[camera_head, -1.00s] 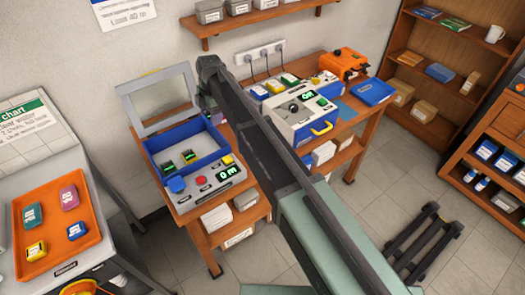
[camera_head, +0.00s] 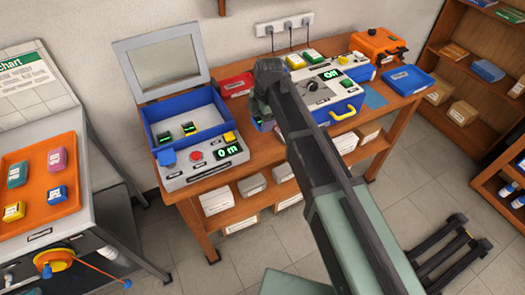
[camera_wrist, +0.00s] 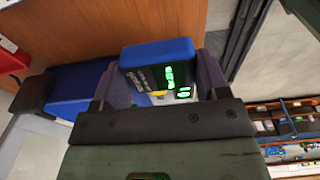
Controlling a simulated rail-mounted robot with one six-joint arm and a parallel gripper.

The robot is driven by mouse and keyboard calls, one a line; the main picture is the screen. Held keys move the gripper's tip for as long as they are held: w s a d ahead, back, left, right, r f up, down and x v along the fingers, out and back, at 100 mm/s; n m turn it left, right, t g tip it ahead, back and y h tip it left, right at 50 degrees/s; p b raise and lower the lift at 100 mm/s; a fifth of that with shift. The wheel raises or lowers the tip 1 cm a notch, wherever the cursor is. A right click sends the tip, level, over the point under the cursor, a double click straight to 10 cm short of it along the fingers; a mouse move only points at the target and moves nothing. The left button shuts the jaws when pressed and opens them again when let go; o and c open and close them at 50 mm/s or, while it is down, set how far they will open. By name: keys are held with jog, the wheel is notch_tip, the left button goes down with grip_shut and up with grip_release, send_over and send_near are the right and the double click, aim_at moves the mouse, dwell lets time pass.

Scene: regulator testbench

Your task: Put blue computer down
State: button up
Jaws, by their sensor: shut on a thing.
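A blue computer (camera_wrist: 158,52) with green lit digits sits between the two fingers of my gripper (camera_wrist: 162,78) in the wrist view. My gripper is shut on it. In the head view the end of my arm is over the wooden bench (camera_head: 262,152), between the open blue box and the grey-and-blue case, and it hides my fingers. I cannot make out the held computer for certain there.
The open blue box (camera_head: 152,110) has a raised clear lid and a panel reading "0 m". The grey-and-blue case (camera_head: 352,101) stands to the right, with a blue tray (camera_head: 408,80) beyond it. An orange tray (camera_head: 75,165) with several small coloured items lies at left.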

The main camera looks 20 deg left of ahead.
aim_at(261, 143)
notch_tip(261, 143, down, 10)
jog(key=b, duration=0.7)
jog(key=shift+r, duration=0.25)
jog(key=shift+r+p, duration=0.35)
jog(key=shift+f, duration=0.25)
jog(key=o, duration=1)
jog(key=shift+c, duration=0.2)
jog(key=shift+r, duration=0.15)
jog(key=r+p, duration=0.8)
jog(key=w+d+r+p, duration=0.1)
jog(key=r+p, duration=0.3)
jog(key=shift+r, duration=0.2)
jog(key=shift+f, duration=0.15)
jog(key=shift+d, duration=0.1)
